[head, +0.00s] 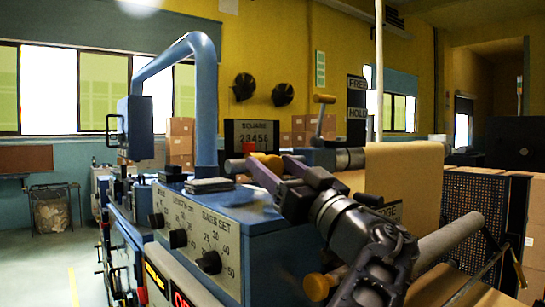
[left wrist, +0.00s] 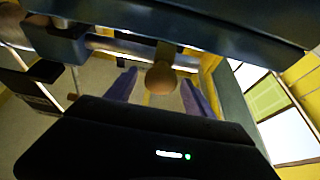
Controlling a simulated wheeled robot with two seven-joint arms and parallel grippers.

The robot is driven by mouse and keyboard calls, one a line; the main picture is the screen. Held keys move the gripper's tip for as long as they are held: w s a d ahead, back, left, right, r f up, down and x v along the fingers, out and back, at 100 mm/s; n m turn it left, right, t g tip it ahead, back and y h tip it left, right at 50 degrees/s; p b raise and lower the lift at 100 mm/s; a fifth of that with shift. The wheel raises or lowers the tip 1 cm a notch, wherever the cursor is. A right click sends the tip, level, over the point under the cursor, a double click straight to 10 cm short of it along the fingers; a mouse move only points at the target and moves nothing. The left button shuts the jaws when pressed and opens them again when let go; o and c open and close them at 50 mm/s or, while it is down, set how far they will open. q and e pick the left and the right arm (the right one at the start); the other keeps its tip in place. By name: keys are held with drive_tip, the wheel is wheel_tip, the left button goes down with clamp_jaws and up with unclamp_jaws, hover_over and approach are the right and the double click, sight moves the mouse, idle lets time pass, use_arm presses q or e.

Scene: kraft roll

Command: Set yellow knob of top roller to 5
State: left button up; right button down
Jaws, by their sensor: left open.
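A black scale plate (head: 252,133) marked SQUARE with a row of numbers stands behind the blue machine in the head view. A red pointer (head: 249,148) sits below its left-middle numbers; I cannot tell its exact reading. A yellow knob (head: 272,161) is just below the plate, partly hidden by my left gripper (head: 268,168). In the left wrist view, a round tan-yellow knob (left wrist: 161,77) hangs between the two purple fingers of my left gripper (left wrist: 160,90), with gaps on both sides. The left gripper is open. My right gripper is not in view.
The blue machine cabinet (head: 190,222) with black dials fills the front. Brown paper (head: 400,168) runs over the roller on the right. Another yellow knob (head: 316,287) is low by my arm.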

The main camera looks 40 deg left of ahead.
use_arm(q)
drive_tip(key=shift+w+a+r, duration=0.1)
drive_tip(key=shift+a+r, duration=0.1)
drive_tip(key=shift+a, duration=0.25)
drive_tip(key=shift+c, duration=0.2)
clamp_jaws()
idle(0.5)
